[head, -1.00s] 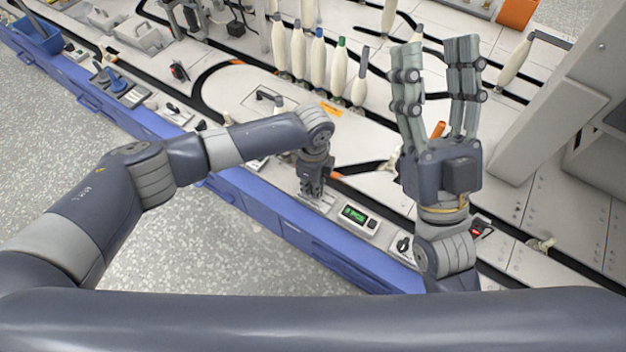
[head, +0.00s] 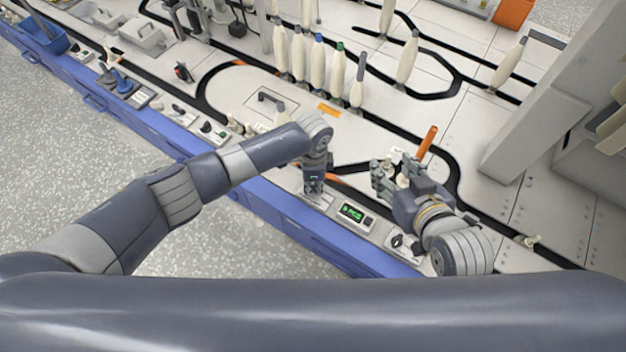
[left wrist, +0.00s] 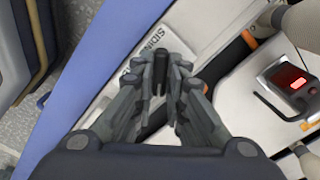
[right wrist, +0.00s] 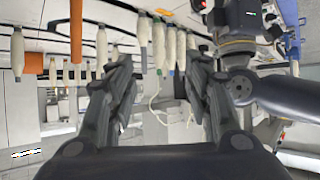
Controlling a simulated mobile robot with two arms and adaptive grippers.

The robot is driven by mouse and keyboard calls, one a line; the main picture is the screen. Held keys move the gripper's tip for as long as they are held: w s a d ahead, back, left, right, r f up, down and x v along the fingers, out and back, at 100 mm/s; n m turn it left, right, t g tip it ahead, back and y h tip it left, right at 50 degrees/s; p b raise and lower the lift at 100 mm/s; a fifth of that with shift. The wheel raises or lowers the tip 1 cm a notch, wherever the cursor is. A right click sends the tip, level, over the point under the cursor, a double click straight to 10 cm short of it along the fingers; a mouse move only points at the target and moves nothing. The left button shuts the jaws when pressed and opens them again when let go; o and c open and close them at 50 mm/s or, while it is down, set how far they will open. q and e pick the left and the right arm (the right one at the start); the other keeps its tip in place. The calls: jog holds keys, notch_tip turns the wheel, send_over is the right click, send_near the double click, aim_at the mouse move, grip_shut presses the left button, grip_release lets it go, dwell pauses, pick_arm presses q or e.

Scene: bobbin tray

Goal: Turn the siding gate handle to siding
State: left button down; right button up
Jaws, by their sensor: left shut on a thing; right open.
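The siding gate handle (left wrist: 159,72) is a small dark upright lever on the pale front panel, beside printed "SIDING" lettering (left wrist: 157,38). My left gripper (left wrist: 160,88) is shut on it, with fingers on both sides; in the head view the left gripper (head: 313,186) points down at the panel and hides the handle. My right gripper (head: 392,172) is open and empty above the table, to the right of the left one. In the right wrist view its fingers (right wrist: 158,85) are apart with nothing between them.
A green-lit counter (head: 354,213) and a rotary knob (head: 398,242) lie right of the left gripper. An orange post (head: 428,142) stands close beyond the right gripper. Several bobbins (head: 338,74) stand behind. A large grey column (head: 545,130) blocks the right.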

aim_at(313, 187)
pick_arm(q)
jog(key=shift+r+n+p, duration=0.1)
jog(key=shift+n+p, duration=0.6)
jog(key=shift+n, duration=0.2)
jog(key=shift+n+p, duration=0.7)
jog(key=shift+n, duration=0.4)
pick_arm(e)
jog(key=s+d+f+g+h, duration=0.1)
jog(key=s+d+f+g, duration=0.1)
jog(key=s, duration=0.5)
jog(key=s+d+f+g+h, duration=0.1)
jog(key=s+d+f+g, duration=0.1)
jog(key=s+f+g, duration=0.3)
jog(key=shift+s+d+g, duration=0.35)
jog(key=shift+s+g, duration=0.15)
jog(key=shift+s, duration=0.45)
pick_arm(q)
jog(key=shift+n, duration=0.3)
jog(key=c, duration=1.6)
grip_release()
notch_tip(313, 187, up, 12)
